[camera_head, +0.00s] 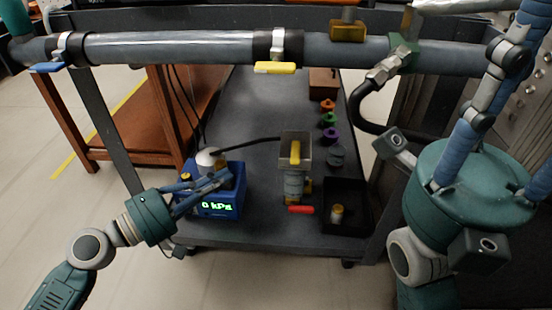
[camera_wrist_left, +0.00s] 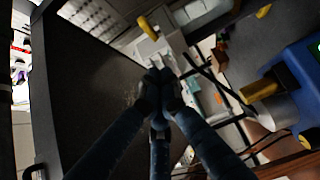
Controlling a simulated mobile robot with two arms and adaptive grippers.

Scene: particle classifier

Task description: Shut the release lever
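Several levers show in the head view, and I cannot tell which is the release lever. A red lever (camera_head: 301,210) sits low on the clear-bodied device (camera_head: 293,183), with a yellow lever (camera_head: 295,152) on its upper part. A yellow lever (camera_head: 275,68) and a blue lever (camera_head: 48,68) are on the horizontal pipe. My left gripper (camera_head: 226,178) is in front of the blue pressure box, left of the device. In the left wrist view its fingertips (camera_wrist_left: 160,76) meet, with nothing seen between them. My right gripper (camera_head: 505,100) is close at the right; its fingertips are out of frame.
The blue box (camera_head: 220,206) reads 0 kPa. A black tray (camera_head: 348,192) holding a small yellow-topped jar (camera_head: 337,214) is right of the device. Coloured pieces (camera_head: 329,120) stand behind. The grey pipe (camera_head: 180,47) crosses above the dark cart (camera_head: 250,100).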

